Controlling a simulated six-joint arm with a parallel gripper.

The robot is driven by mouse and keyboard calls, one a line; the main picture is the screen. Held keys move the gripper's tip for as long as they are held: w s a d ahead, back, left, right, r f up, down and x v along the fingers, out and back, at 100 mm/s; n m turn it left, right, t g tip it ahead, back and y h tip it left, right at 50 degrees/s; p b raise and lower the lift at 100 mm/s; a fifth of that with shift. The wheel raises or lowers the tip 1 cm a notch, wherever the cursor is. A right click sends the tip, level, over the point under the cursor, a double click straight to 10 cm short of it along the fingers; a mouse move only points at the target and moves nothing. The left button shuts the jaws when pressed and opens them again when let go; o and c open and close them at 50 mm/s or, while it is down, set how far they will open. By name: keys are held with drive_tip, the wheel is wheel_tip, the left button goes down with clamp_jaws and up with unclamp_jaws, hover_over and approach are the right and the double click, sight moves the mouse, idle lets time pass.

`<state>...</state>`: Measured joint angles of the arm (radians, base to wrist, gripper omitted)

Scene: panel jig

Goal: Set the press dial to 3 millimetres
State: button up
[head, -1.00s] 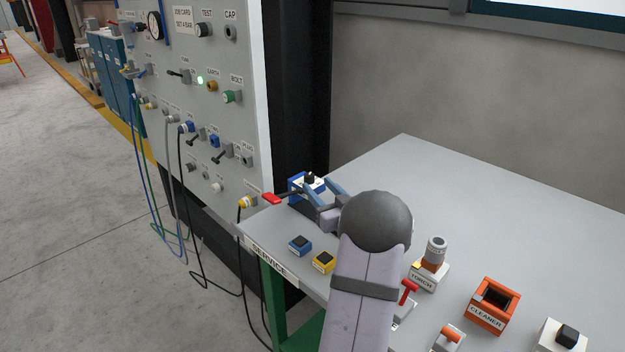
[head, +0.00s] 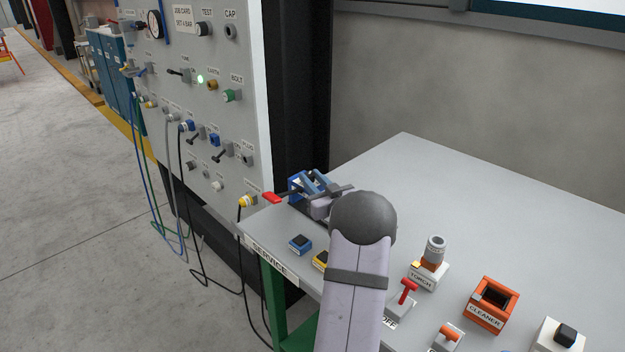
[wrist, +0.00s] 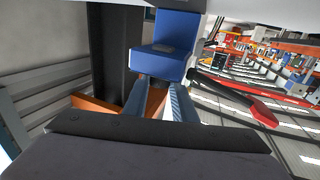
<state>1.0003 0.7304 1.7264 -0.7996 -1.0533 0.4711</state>
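A blue unit (head: 295,184) stands at the table's back left corner; its black knob, seen earlier, is now hidden by my gripper in the head view. I take this unit to be the press dial, but no scale or reading is legible. My gripper (head: 312,179) is over the unit with its two blue fingers apart. In the wrist view the blue unit (wrist: 164,62) is straight ahead. The fingertips (wrist: 160,84) are at its near edge, with a visible gap between them. I cannot tell whether they touch the knob.
A red-handled lever (head: 271,198) lies just left of the unit. A blue block (head: 300,244) and a yellow block (head: 320,260) sit near the front edge. The torch holder (head: 430,272) and cleaner box (head: 489,305) stand right. The upright panel (head: 205,105) is left. The table's back right is clear.

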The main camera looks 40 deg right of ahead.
drive_tip(key=shift+a, duration=0.1)
drive_tip(key=m+h+b, duration=0.1)
drive_tip(key=m+g+h+b, duration=0.1)
drive_tip(key=h+b, duration=0.1)
drive_tip(key=shift+w+a, duration=0.2)
drive_tip(key=m+g+h+b, duration=0.2)
drive_tip(key=b, duration=0.1)
drive_tip(key=shift+a+r+h, duration=0.1)
drive_tip(key=shift+r+h, duration=0.05)
drive_tip(key=shift+h, duration=0.25)
drive_tip(key=shift+b, duration=0.3)
drive_tip(key=o, duration=1)
drive_tip(key=shift+o, duration=0.2)
